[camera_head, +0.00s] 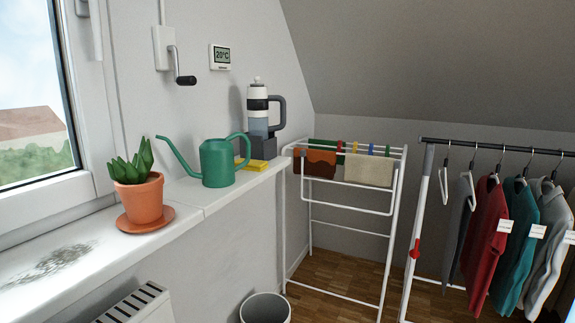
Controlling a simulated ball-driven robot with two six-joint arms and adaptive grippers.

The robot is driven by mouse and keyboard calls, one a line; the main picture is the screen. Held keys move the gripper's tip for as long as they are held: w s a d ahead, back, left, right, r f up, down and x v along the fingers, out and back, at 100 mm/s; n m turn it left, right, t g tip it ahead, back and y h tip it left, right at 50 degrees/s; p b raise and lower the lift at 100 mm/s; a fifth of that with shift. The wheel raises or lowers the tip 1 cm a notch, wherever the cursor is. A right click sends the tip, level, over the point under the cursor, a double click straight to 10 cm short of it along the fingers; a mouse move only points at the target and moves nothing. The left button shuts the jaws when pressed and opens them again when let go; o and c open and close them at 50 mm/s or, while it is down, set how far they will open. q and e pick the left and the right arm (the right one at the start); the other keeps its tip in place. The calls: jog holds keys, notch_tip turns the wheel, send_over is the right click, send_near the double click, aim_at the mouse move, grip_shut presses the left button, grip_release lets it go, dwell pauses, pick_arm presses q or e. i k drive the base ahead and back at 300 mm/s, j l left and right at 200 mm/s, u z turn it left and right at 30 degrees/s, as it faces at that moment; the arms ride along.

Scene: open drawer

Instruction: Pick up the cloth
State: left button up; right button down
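A yellow folded piece that looks like a cloth (254,165) lies on the far end of the white window sill, partly hidden behind the green watering can (217,165). Two other cloths hang over the drying rack: a brown one (319,164) and a beige one (368,171). The frame does not show which of these the task's cloth is. Neither of my grippers is in view.
A potted plant (140,198) stands on a saucer on the sill (112,249), near a dark stain. Behind the yellow piece stands a grey-and-white device (258,108). A radiator, a bin (265,308) and a clothes rail (490,146) stand below and right.

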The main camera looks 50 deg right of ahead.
aim_at(254, 165)
jog(key=z, duration=1.4)
